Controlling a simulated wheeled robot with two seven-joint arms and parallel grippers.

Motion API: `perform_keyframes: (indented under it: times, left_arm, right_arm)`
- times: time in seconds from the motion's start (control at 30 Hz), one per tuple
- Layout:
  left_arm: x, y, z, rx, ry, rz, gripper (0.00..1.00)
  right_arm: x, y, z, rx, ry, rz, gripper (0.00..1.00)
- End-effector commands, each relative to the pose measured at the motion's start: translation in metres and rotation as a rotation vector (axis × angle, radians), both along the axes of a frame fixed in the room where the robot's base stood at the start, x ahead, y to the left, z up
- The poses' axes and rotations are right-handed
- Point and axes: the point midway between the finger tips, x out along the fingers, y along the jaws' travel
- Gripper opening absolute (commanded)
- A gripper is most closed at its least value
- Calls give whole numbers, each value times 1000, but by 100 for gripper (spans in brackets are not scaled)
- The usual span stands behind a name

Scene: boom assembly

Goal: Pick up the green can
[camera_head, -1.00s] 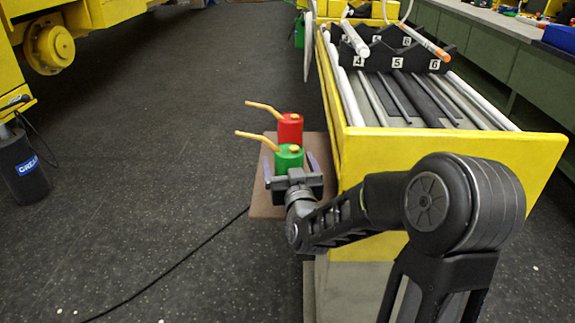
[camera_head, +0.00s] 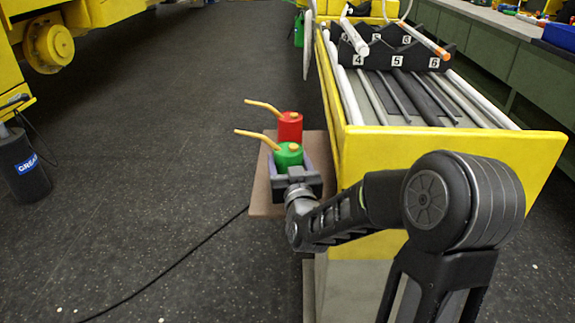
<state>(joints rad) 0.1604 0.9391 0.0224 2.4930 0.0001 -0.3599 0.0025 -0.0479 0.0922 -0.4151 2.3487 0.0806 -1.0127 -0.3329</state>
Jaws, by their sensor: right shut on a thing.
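The green can (camera_head: 289,155), with a yellow cap and a long yellow-orange spout pointing left, stands on a small brown shelf (camera_head: 262,196) at the side of the yellow cart. My right gripper (camera_head: 289,164) reaches it from the near side and is shut on it, with a finger on each side of the can. The gripper body hides the can's lower part, so I cannot tell whether its base touches the shelf. My left gripper is not in view.
A red can (camera_head: 290,128) with a similar spout stands just behind the green can. The yellow cart (camera_head: 440,145) with rods and a numbered black rack is close on the right. A dark cable (camera_head: 185,258) lies on the open floor at left.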

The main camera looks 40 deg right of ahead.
Motion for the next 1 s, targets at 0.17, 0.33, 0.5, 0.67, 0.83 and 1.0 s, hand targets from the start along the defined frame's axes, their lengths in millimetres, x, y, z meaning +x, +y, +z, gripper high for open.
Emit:
perform_keyframes:
  times: [0.17, 0.33, 0.5, 0.67, 0.83, 1.0]
  left_arm:
    - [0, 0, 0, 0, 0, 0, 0]
    - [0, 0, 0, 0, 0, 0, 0]
    - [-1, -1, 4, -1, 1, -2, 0]
    - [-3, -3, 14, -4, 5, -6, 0]
    - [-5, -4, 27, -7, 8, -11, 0]
    - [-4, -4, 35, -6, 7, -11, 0]
  right_arm:
    - [0, 0, 1, -1, -2, 0, 16]
    - [0, 0, 1, -1, -2, 0, 16]
    - [0, 0, 10, 0, -4, 0, 16]
    - [0, -1, 35, 0, -7, -1, 16]
    - [0, -1, 70, 1, -7, -2, 16]
    - [0, 0, 95, -1, -4, 0, 16]
